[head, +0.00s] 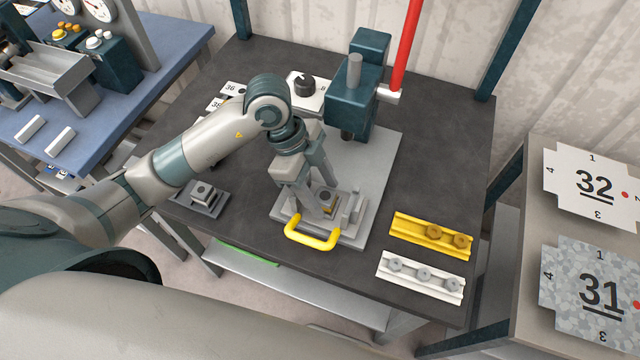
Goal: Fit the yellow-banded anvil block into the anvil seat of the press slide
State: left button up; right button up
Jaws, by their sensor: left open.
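My left gripper (306,200) reaches down over the press slide, its fingers apart. The press slide is a grey plate with a yellow handle (313,240) at its front edge. A small grey block with a yellowish band, the anvil block (328,201), stands on the slide close to the fingertips. The fingers partly cover it and the seat, so I cannot tell whether it is fully down in the seat. A second grey block (203,191) sits on a dark holder on the left part of the table. My right gripper is not in view.
The press (361,95) with its red lever (406,45) stands behind the slide. A yellow rail (431,234) and a white rail (421,277) with round pieces lie at right. A black knob (305,85) and number cards are at the back.

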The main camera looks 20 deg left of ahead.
pick_arm(q)
jog(key=shift+r, duration=0.1)
jog(key=b+v, duration=0.2)
jog(key=v, duration=1.5)
jog(key=shift+a+r, duration=0.1)
jog(key=shift+r, duration=0.05)
